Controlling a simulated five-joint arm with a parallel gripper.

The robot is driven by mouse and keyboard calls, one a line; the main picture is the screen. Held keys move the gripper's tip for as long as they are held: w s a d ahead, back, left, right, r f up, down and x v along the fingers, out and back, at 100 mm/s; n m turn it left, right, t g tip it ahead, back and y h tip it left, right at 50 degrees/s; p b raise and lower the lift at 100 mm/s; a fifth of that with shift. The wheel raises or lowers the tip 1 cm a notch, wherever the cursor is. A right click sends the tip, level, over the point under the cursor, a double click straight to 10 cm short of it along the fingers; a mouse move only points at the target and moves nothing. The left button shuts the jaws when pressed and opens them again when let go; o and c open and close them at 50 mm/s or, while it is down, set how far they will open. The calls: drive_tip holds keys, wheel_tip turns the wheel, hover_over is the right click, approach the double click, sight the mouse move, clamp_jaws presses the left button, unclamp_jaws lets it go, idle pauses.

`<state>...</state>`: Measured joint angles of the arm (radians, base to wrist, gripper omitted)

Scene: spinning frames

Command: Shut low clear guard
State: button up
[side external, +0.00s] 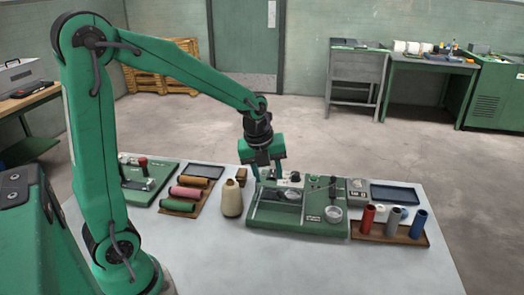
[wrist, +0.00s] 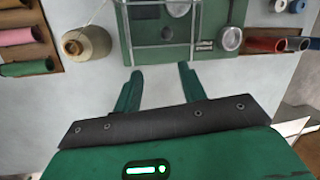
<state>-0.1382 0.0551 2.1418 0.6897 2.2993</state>
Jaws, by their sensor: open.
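The green spinning frame (side external: 318,224) stands on the grey table, with a small round metal cup (side external: 333,214) at its right. The low clear guard is hard to make out in the side view; its thin pale outline shows over the green plate in the wrist view (wrist: 165,44). I cannot tell how far the guard is open. My gripper (side external: 267,174) points down at the back left part of the frame in the side view. In the wrist view my gripper (wrist: 161,74) has its two fingers apart with nothing between them, just short of the frame's edge.
A cream thread cone (side external: 232,199) stands close left of the frame. A wooden rack (side external: 186,197) with coloured spools lies farther left. A brown rack (side external: 390,234) with red, grey and blue tubes stands at the right. Dark trays lie behind. The table's front is clear.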

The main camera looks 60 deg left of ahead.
sight(279, 191)
drive_tip(key=w+n, duration=0.1)
drive_tip(key=n, duration=0.1)
drive_tip(key=w+a+n, duration=0.1)
drive_tip(key=n, duration=0.4)
drive_tip(key=shift+w+a+f, duration=0.15)
drive_tip(key=shift+w+f, duration=0.05)
drive_tip(key=shift+w, duration=0.2)
drive_tip(key=shift+f, duration=0.1)
drive_tip(key=shift+x, duration=3.85)
clamp_jaws()
